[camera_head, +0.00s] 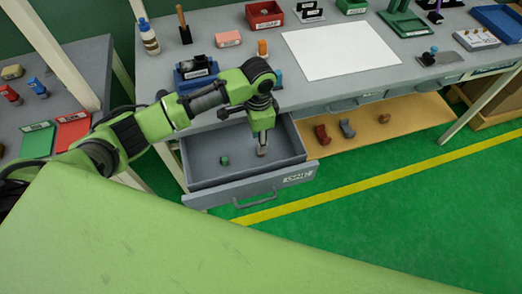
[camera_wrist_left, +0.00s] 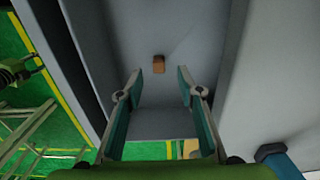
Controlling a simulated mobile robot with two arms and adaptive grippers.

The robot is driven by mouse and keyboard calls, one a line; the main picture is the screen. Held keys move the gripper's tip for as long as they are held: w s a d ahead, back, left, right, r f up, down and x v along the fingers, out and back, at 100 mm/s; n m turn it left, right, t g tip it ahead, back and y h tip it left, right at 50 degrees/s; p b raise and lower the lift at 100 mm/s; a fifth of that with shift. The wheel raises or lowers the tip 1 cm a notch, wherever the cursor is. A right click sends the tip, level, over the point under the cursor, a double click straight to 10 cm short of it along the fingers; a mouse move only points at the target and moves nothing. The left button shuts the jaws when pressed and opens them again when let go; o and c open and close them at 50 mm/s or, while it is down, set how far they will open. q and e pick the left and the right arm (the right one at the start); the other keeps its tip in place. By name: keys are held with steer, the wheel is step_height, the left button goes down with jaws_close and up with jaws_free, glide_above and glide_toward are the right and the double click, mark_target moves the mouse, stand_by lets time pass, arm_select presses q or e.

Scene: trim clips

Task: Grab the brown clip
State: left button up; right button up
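A small brown clip (camera_wrist_left: 158,64) lies on the grey floor of the open drawer (camera_head: 205,176), seen in the left wrist view. It lies ahead of and between my left gripper's fingertips, with a gap. My left gripper (camera_wrist_left: 159,76) is open and empty. In the head view my left gripper (camera_head: 262,150) points down into the right part of the drawer, and I cannot make out the brown clip there. My right gripper is not in view.
The drawer walls stand close around the gripper. The worktop (camera_head: 300,96) overhangs behind it. A lower shelf (camera_head: 410,120) holds red, grey and brown pieces.

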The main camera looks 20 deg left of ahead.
arm_select(q)
steer(key=shift+s+f+p, duration=0.25)
steer(key=shift+f+p, duration=0.25)
steer(key=shift+f, duration=0.6)
step_height(320, 180, down, 2)
steer(key=shift+f, duration=0.1)
steer(key=shift+w+f, duration=0.1)
steer(key=shift+f, duration=0.15)
steer(key=c, duration=0.8)
steer(key=shift+c, duration=0.2)
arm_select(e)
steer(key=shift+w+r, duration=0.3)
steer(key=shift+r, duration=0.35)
arm_select(q)
steer(key=shift+r, duration=0.15)
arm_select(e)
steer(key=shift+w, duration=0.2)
